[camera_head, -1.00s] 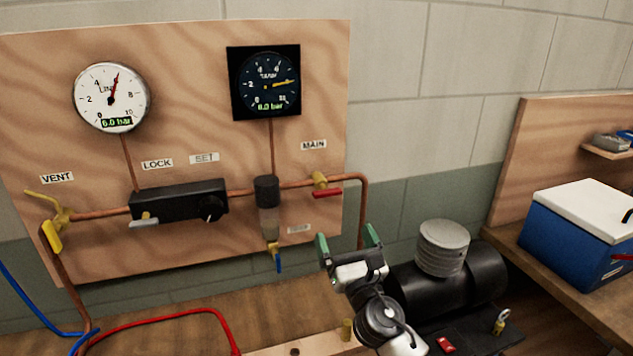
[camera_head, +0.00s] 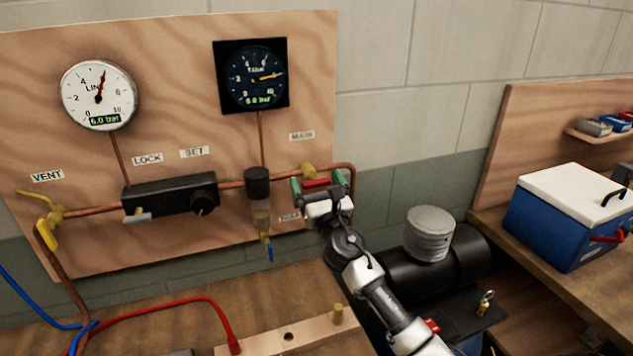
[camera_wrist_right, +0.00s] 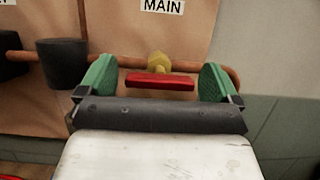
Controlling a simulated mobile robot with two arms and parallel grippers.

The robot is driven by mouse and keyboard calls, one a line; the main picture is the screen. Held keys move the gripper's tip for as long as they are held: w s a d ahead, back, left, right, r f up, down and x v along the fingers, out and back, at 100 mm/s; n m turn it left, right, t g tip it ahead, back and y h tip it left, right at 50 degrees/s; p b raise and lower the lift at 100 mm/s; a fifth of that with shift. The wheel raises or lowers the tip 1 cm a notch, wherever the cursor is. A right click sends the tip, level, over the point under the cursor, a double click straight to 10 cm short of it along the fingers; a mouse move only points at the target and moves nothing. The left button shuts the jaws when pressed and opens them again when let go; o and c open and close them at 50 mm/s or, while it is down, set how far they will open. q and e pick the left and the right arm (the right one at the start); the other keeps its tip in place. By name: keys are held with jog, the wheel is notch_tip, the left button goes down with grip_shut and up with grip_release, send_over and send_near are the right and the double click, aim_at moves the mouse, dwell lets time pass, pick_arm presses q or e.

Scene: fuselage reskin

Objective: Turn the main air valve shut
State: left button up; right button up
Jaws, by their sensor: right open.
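The main air valve (camera_head: 308,171) is a brass body on the copper pipe below the MAIN label, with a red lever (camera_head: 317,183) lying roughly level, along the pipe. In the right wrist view the red lever (camera_wrist_right: 160,80) lies between the two green fingertips, with a gap on each side. My right gripper (camera_head: 318,187) is open, its fingers around the lever without visible contact. The brass valve body (camera_wrist_right: 157,62) shows just above the lever in that view. My left gripper is not in view.
A black regulator (camera_head: 170,196) and a filter bowl (camera_head: 259,205) sit left of the valve. A black tank (camera_head: 400,270) stands below right. A blue cooler (camera_head: 560,225) sits on the right bench.

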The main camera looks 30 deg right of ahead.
jog(key=shift+c, duration=0.9)
jog(key=c, duration=0.8)
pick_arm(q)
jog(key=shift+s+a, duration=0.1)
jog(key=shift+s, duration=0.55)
pick_arm(e)
jog(key=shift+o, duration=0.2)
